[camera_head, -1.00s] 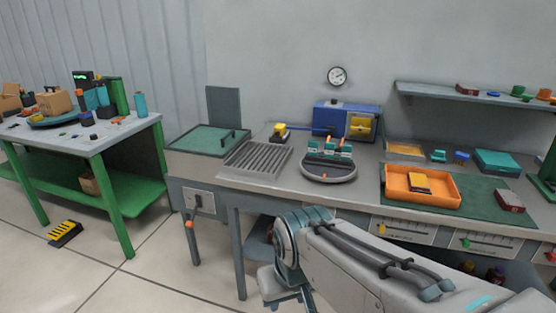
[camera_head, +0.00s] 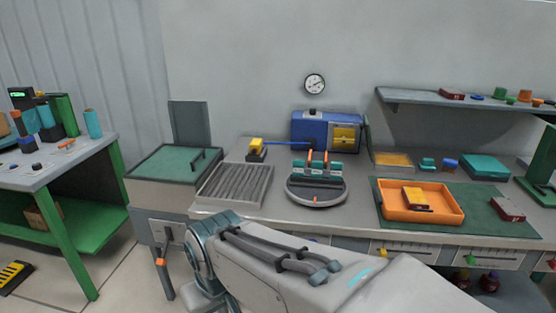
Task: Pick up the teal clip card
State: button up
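Several teal pieces could be the teal clip card; I cannot tell for sure which one is. Teal pieces with orange upright tips (camera_head: 318,170) stand on a round grey stand (camera_head: 316,200) in the middle of the bench. A small teal block (camera_head: 427,164) and a larger flat teal box (camera_head: 485,167) lie at the back right of the bench. My arm crosses the bottom of the view, in front of the bench and below its top. My gripper is outside the picture, so its fingers cannot be seen.
The grey bench (camera_head: 352,222) holds a ribbed grey tray (camera_head: 235,186), a blue machine (camera_head: 312,130) and an orange tray (camera_head: 399,209) with a yellow-and-red item. A green-topped box (camera_head: 165,163) stands left. A shelf (camera_head: 430,97) hangs at right. Floor shows between the bench and the green-legged table (camera_head: 75,222).

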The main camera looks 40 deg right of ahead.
aim_at(336, 169)
jog(key=z, duration=0.35)
jog(key=i, duration=0.85)
jog(key=z, duration=1.25)
jog(key=i, duration=0.5)
jog(key=z, duration=0.55)
